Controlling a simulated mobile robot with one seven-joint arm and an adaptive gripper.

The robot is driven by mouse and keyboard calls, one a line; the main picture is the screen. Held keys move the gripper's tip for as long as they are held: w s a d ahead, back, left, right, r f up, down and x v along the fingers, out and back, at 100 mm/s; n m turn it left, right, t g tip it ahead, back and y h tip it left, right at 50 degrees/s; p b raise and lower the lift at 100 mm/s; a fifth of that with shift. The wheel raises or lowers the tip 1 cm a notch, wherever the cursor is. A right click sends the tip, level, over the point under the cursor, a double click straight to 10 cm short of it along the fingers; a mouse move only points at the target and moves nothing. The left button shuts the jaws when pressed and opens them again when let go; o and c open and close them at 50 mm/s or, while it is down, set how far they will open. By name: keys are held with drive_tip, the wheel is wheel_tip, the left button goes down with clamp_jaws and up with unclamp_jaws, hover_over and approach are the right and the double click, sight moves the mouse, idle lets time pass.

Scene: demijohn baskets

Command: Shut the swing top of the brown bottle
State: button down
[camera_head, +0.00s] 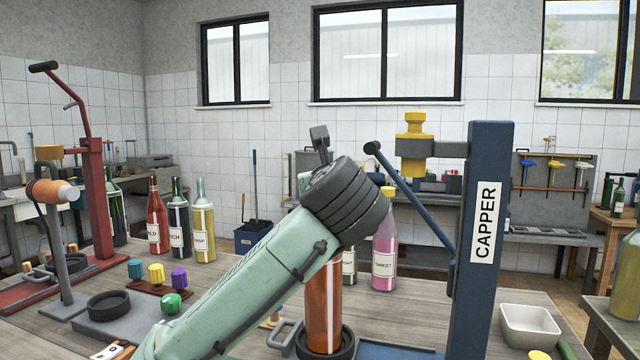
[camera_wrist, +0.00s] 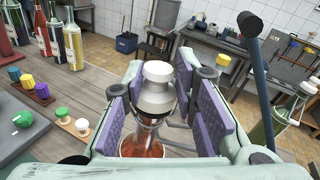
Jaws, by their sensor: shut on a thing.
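The brown bottle (camera_head: 322,308) stands upright in a dark ring holder (camera_head: 325,343) on the bench; my arm hides its neck and top in the head view. In the wrist view, its amber shoulder (camera_wrist: 142,147) shows below a white stopper (camera_wrist: 158,71) with a grey collar (camera_wrist: 154,101). The stopper sits over the mouth. I cannot tell whether the wire is latched. My gripper (camera_wrist: 160,98) has its purple pads on both sides of the top and is shut on it. The gripper is mostly hidden in the head view.
A blue capper post (camera_head: 485,235) with a lever (camera_head: 415,205) stands close on the right. A pink bottle (camera_head: 384,255) is behind. Coloured stoppers (camera_head: 156,273) and several bottles (camera_head: 204,230) stand on the left. A white bowl (camera_head: 530,327) is at the right.

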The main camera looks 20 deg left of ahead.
drive_tip(key=shift+d+r+m, duration=0.1)
drive_tip(key=shift+m, duration=0.3)
drive_tip(key=c, duration=1.6)
unclamp_jaws()
drive_tip(key=shift+s, duration=0.1)
drive_tip(key=shift+o, duration=1.2)
drive_tip(key=f+v, duration=0.1)
drive_tip(key=v, duration=1.1)
drive_tip(key=shift+r, duration=0.3)
